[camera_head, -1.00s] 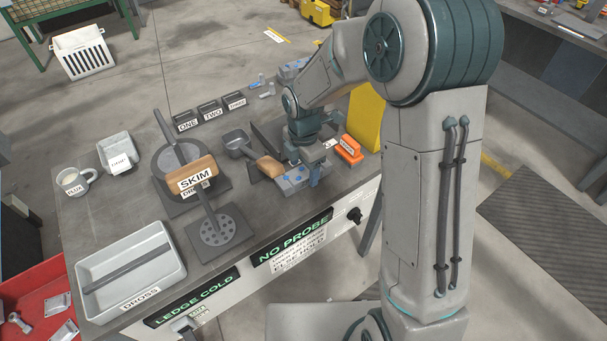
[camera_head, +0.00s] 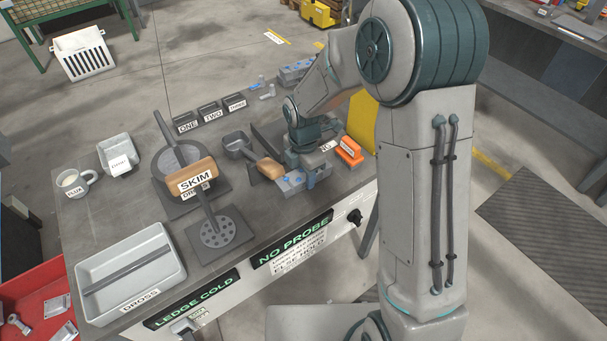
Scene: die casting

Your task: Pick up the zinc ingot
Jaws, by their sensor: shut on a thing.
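My gripper (camera_head: 310,176) points down at the front edge of the bench, right of the wooden-handled ladle. It is shut on a grey piece, taken to be the zinc ingot; the jaws and wrist hide most of it. A grey block with blue marks (camera_head: 289,186) lies right at the gripper, partly covered by it. I cannot tell whether the held piece is apart from this block or the bench.
The ladle (camera_head: 270,167) lies close at the gripper's left, an orange labelled block (camera_head: 349,151) at its right. The skimmer (camera_head: 221,230), pot (camera_head: 172,160) and dross tray (camera_head: 160,279) stand further left. Small labelled bins (camera_head: 210,112) are behind. A yellow panel (camera_head: 363,121) rises at right.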

